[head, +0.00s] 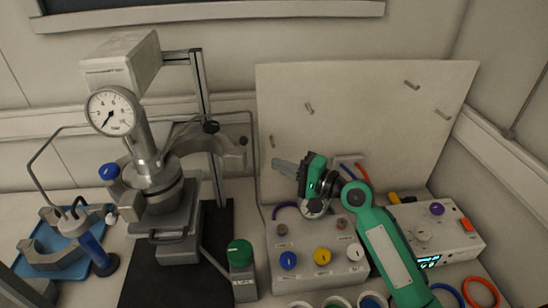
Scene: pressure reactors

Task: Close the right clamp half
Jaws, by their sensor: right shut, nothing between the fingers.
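The reactor (152,185) stands at the left with a pressure gauge (112,111) above it. The right clamp half (233,152) is a grey curved piece to the right of the reactor head, and it looks swung outward, apart from the head. A black knob (211,127) shows at its upper side. The left clamp half (115,188) is partly hidden at the left of the head, near a blue knob (108,172). My left gripper is not in view.
A grey control box (312,262) with coloured knobs lies below my right gripper. A pale panel (345,105) stands behind it. A vertical post (201,80) rises behind the reactor. A green-capped post (240,265) stands in front. A blue tray (40,240) is at left.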

